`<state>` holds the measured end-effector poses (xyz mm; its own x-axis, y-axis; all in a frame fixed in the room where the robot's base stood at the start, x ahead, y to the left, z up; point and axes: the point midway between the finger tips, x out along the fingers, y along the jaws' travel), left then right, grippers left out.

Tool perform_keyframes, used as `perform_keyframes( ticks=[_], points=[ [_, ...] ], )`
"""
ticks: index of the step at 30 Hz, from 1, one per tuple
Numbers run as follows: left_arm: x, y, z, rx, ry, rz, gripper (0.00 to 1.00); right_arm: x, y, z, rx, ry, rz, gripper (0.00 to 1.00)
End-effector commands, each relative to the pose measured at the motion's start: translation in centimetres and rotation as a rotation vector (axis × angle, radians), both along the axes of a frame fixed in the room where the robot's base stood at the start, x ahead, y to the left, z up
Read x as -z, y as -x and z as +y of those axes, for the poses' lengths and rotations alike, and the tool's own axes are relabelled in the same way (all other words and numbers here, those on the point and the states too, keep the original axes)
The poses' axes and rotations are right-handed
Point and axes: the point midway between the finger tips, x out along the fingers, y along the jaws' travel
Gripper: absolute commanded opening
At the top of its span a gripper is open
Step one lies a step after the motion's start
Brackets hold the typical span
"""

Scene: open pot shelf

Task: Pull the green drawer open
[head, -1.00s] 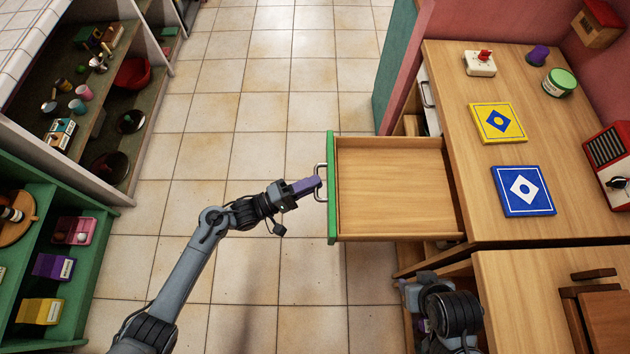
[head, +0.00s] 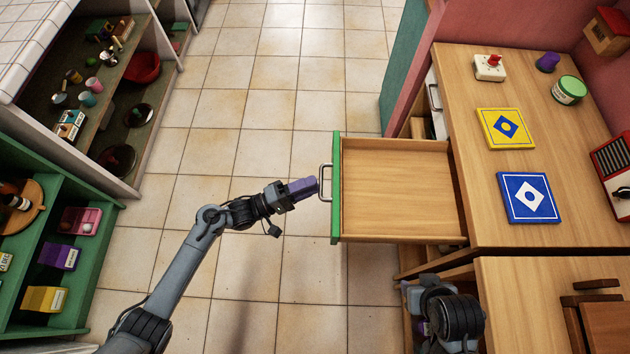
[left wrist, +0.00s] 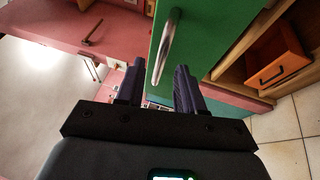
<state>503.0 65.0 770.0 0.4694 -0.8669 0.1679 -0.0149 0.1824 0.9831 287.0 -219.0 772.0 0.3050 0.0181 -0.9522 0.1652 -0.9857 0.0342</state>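The green drawer (head: 336,215) stands pulled far out of the wooden cabinet, its inside bare wood and empty. Its green front faces left and carries a metal bar handle (head: 325,183). My left gripper (head: 316,186), with purple fingers, is just left of the handle. In the left wrist view its fingers (left wrist: 158,88) are apart with nothing between them, and the handle (left wrist: 165,45) lies just beyond the tips against the green front. My right gripper (head: 420,326) is low beside the cabinet, mostly hidden by its own wrist, so its fingers cannot be judged.
The countertop (head: 465,180) holds a yellow tile (head: 506,128), a blue tile (head: 528,197) and a green-lidded tub (head: 568,90). A green shelf (head: 75,235) with small boxes stands at the left. The tiled floor (head: 240,130) between is clear. An orange drawer (left wrist: 280,58) shows in the left wrist view.

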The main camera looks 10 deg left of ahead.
Motion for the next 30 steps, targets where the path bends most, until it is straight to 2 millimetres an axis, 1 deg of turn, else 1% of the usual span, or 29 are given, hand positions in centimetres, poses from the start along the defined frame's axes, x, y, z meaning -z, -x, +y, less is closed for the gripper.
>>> perform_keyframes(
  ticks=[1,6,9,13,19,30],
  points=[
    [0.1,0.4,0.9,-0.002,-0.004,0.001,0.37,-0.3,0.0,0.0,0.001,-0.001,0.0,0.43],
    [0.6,1.8,3.5,-0.001,-0.003,0.001,0.37,-0.8,0.0,0.1,0.002,-0.004,0.0,0.43],
    [0.8,2.6,4.9,-0.002,-0.003,0.001,0.37,-1.0,0.0,0.1,0.003,-0.004,0.0,0.43],
    [1.2,3.3,6.3,0.0,-0.002,0.0,0.37,-1.2,0.0,0.1,0.003,-0.004,0.0,0.43],
    [1.4,3.9,7.3,-0.001,-0.002,-0.001,0.37,-1.3,0.0,0.1,0.002,-0.004,0.0,0.43],
    [1.4,3.9,7.4,0.0,-0.001,-0.002,0.37,-1.3,0.0,-0.1,-0.003,0.004,-0.002,0.43]
  ],
)
